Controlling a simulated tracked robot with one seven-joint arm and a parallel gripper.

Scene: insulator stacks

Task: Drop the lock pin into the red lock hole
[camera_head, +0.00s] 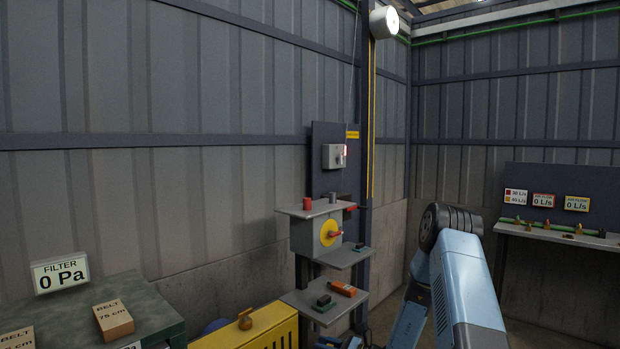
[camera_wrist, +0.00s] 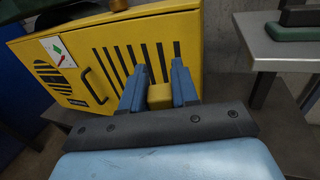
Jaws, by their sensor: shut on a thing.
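My gripper (camera_wrist: 159,72) is shut on a yellow block (camera_wrist: 160,96), which sits between its two blue fingers in the wrist view. I cannot tell whether this block is part of the lock pin; its lower part is hidden. The gripper is in front of a yellow cabinet (camera_wrist: 100,63). In the head view, a grey box (camera_head: 305,236) on the post carries a yellow disc with a red handle (camera_head: 331,234). A red cylinder (camera_head: 307,203) stands on the plate above it, and a small red part (camera_head: 350,208) juts out at right. I cannot make out which is the red lock hole.
Below the box, a grey shelf (camera_head: 345,257) and a lower shelf (camera_head: 300,299) stick out; a green block (camera_head: 324,302) and an orange-red block (camera_head: 343,288) lie on the lower one. A green table (camera_head: 70,309) stands left, and a bench (camera_head: 555,237) stands right.

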